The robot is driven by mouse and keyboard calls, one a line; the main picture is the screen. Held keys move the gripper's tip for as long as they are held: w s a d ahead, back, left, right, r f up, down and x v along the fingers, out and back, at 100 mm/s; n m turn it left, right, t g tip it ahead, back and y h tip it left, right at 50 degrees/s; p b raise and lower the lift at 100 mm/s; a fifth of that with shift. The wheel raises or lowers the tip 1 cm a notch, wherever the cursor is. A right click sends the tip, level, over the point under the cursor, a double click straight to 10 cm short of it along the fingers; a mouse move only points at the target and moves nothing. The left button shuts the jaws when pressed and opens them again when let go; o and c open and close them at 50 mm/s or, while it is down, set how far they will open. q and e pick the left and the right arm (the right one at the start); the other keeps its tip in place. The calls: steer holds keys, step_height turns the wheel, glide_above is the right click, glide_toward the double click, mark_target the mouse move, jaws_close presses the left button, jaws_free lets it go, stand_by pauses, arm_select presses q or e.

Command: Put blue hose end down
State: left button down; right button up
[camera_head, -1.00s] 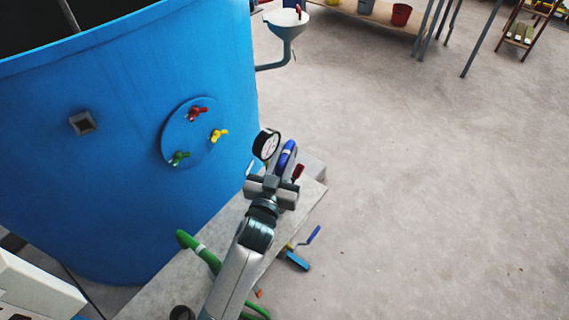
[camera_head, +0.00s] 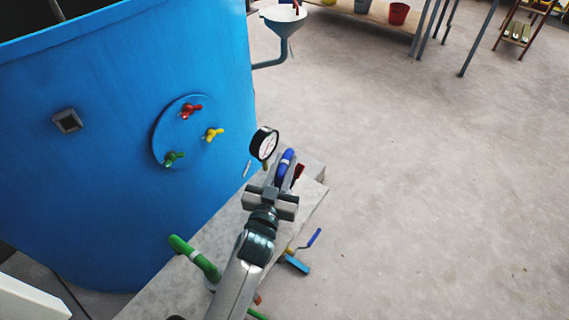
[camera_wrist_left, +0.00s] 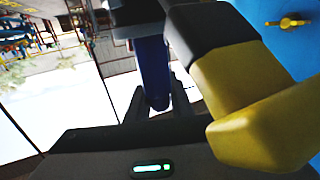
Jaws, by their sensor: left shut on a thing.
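The blue hose end (camera_head: 286,160) shows as a curved blue piece at the tip of my left gripper (camera_head: 281,178), in front of the pressure gauge. In the left wrist view the blue hose end (camera_wrist_left: 154,72) stands between the two fingers (camera_wrist_left: 157,103), which are shut on it. My left gripper is above the grey slab beside the blue tank. The rest of the hose is mostly hidden behind the gripper. My right gripper is not in view.
The blue tank (camera_head: 105,215) with coloured wing handles fills the left. A round gauge (camera_head: 264,143), green pipe (camera_head: 194,257) and blue-handled valve (camera_head: 313,238) are close to the arm. A yellow and black part (camera_wrist_left: 232,85) is near in the wrist view. Open floor (camera_head: 430,200) lies right.

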mark_target(278, 181)
arm_select(q)
steer(key=c, duration=1.6)
jaws_free()
steer(key=shift+o, duration=0.2)
steer(key=shift+r, duration=0.2)
steer(key=shift+s+f, duration=0.1)
steer(key=shift+s, duration=0.15)
steer(key=b+v, duration=0.2)
steer(key=v, duration=0.8)
steer(key=shift+s+a+b, duration=0.1)
steer(key=shift+s+b, duration=0.1)
steer(key=shift+b, duration=0.15)
steer(key=shift+s+a, duration=0.15)
steer(key=shift+s, duration=0.4)
